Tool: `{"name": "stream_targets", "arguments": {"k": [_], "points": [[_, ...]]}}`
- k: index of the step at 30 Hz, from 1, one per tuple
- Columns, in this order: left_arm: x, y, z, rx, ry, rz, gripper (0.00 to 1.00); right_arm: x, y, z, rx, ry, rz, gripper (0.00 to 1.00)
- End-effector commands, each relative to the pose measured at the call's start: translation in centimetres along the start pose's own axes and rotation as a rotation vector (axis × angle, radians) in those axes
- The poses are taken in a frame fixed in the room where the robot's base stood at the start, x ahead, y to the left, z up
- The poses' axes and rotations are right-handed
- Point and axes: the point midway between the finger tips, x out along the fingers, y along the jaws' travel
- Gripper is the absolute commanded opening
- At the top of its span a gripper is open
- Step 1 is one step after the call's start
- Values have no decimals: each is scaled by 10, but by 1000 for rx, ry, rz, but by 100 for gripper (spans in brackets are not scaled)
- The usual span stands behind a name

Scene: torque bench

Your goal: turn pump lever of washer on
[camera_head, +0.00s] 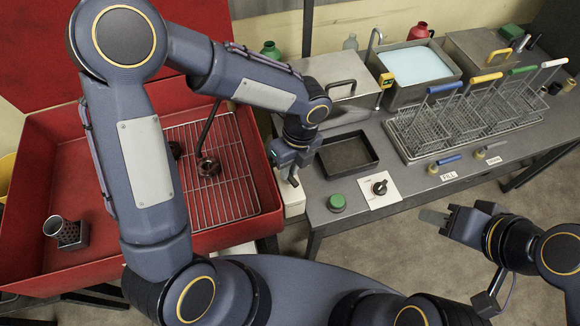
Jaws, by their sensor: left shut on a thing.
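The red washer (262,185) is an open basin at the left with a wire grate (225,150) inside. A pale box (292,199) sits at its right edge, beside the grey bench. My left gripper (292,170) reaches down over this box and is shut on a small light-coloured part, which looks like the pump lever (294,181). The jaws and my arm hide most of it, so its angle is not clear. My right gripper (446,222) is above the floor at the lower right, away from the washer. A flat grey-green piece shows at its tip; its jaw state is unclear.
The bench holds a black tray (347,154), a green button (337,202), a dark knob (380,187) on a white plate, wire baskets (475,115) and a liquid-filled tank (415,65). A dark bent spout (208,165) and metal cup (67,232) are in the washer.

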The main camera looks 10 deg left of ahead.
Motion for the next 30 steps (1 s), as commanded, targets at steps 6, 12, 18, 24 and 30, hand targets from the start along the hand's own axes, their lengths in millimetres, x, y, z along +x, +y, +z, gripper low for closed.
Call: {"name": "stream_targets", "arguments": {"k": [6, 12, 18, 24, 30], "points": [[0, 0, 2, -203, 40, -3, 0, 4, 2, 2, 0, 0, 0, 36], [0, 0, 2, -384, 76, -4, 0, 8, 4, 4, 0, 0, 0, 36], [0, 1, 3, -540, 107, -4, 0, 12, 5, 6, 0, 0, 0, 36], [0, 2, 3, -653, 130, -4, 0, 14, 7, 7, 0, 0, 0, 36], [0, 2, 3, -718, 142, -4, 0, 16, 7, 8, 0, 0, 0, 36]]}}
